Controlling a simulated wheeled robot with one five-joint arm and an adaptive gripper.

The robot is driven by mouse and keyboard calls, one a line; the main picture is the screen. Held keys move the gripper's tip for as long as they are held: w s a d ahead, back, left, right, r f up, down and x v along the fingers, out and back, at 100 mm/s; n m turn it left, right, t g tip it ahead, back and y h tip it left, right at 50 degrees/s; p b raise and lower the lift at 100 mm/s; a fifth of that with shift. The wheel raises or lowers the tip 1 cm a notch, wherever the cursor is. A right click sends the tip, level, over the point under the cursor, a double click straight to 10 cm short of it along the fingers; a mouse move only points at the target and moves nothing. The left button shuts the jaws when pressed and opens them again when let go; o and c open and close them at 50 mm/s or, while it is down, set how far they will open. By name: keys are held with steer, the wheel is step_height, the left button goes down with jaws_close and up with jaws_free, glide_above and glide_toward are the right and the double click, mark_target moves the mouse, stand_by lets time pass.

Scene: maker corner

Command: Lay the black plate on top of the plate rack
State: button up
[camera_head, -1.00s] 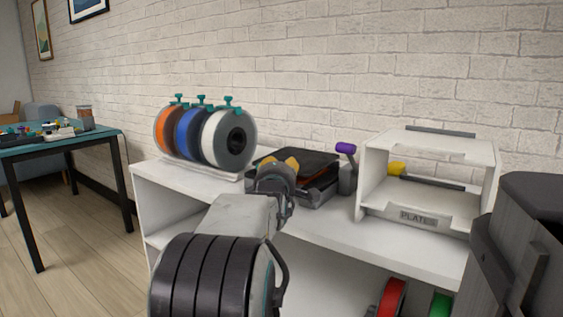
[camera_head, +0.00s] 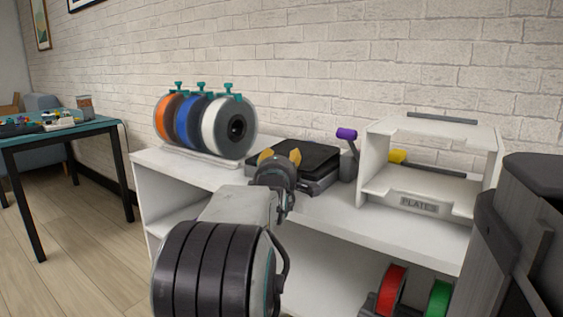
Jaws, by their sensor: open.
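The black plate (camera_head: 312,153) is a flat dark square lying on a low grey device (camera_head: 318,187) on the white shelf unit. The white plate rack (camera_head: 377,158), labelled PLATES, stands to the right on the same unit, and its top is clear apart from a dark strip at the back. My gripper (camera_head: 280,157), with orange-yellow fingertips, is open at the plate's left front edge as seen here. My arm hides part of the device, and I cannot tell whether the fingers touch the plate.
A lever with a purple knob (camera_head: 346,134) stands between plate and rack. Orange, blue and white spools (camera_head: 215,128) stand to the left. A yellow-ended tool (camera_head: 397,156) lies inside the rack. A dark bin-like object (camera_head: 535,235) is at front right. Red and green spools (camera_head: 392,290) sit below.

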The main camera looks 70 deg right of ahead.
steer(key=shift+f, duration=0.25)
steer(key=a, duration=0.1)
steer(key=p, duration=0.1)
steer(key=a, duration=0.1)
steer(key=shift+s+a+r, duration=0.25)
steer(key=shift+a, duration=0.05)
steer(key=a+p, duration=0.1)
steer(key=p, duration=0.1)
steer(key=a+p, duration=0.1)
steer(key=p, duration=0.1)
steer(key=shift+s+a+f, duration=0.2)
steer(key=shift+a, duration=0.05)
steer(key=shift+s+a+f+p, duration=0.15)
steer(key=shift+a+p, duration=0.15)
steer(key=shift+a, duration=0.25)
steer(key=shift+s+a+f+p, duration=0.1)
steer(key=shift+a+p, duration=0.2)
steer(key=shift+a, duration=0.2)
